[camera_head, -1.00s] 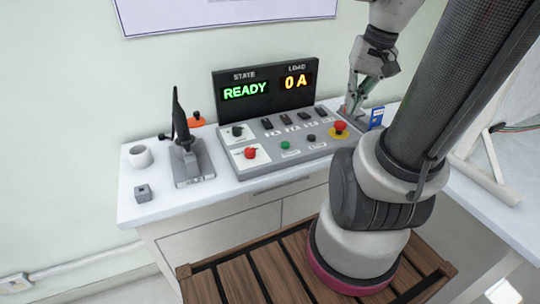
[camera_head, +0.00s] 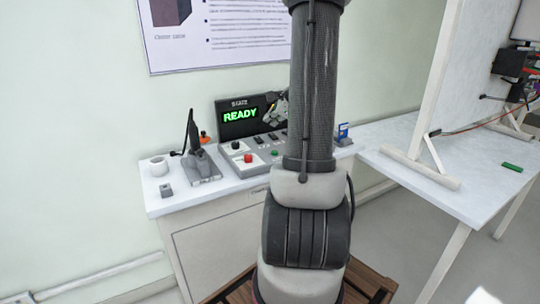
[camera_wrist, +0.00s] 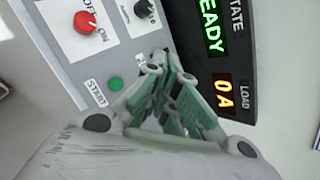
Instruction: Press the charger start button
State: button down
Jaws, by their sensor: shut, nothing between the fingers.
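The green start button (camera_wrist: 115,83) sits on the grey control panel (camera_wrist: 62,60), beside its START label, in the wrist view. It also shows in the head view (camera_head: 275,153), just left of my arm. My gripper (camera_wrist: 165,62) is shut and empty, its fingers over the panel between the button and the display. In the head view my gripper (camera_head: 274,112) is in front of the display, partly hidden by my arm. The fingertips appear apart from the button; their height above the panel is hard to tell. The display (camera_wrist: 215,60) reads READY and 0 A.
A red knob (camera_wrist: 86,22) marked ON and a black knob (camera_wrist: 143,8) are near the button. A black lever stand (camera_head: 201,160), a white cup (camera_head: 158,166) and a small grey block (camera_head: 166,190) stand left of the panel. A blue box (camera_head: 343,131) stands right.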

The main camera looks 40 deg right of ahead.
jog(key=shift+f, duration=4.45)
jog(key=shift+f, duration=0.15)
jog(key=shift+f, duration=0.25)
jog(key=shift+f, duration=0.45)
jog(key=shift+r, duration=0.9)
jog(key=shift+r, duration=0.1)
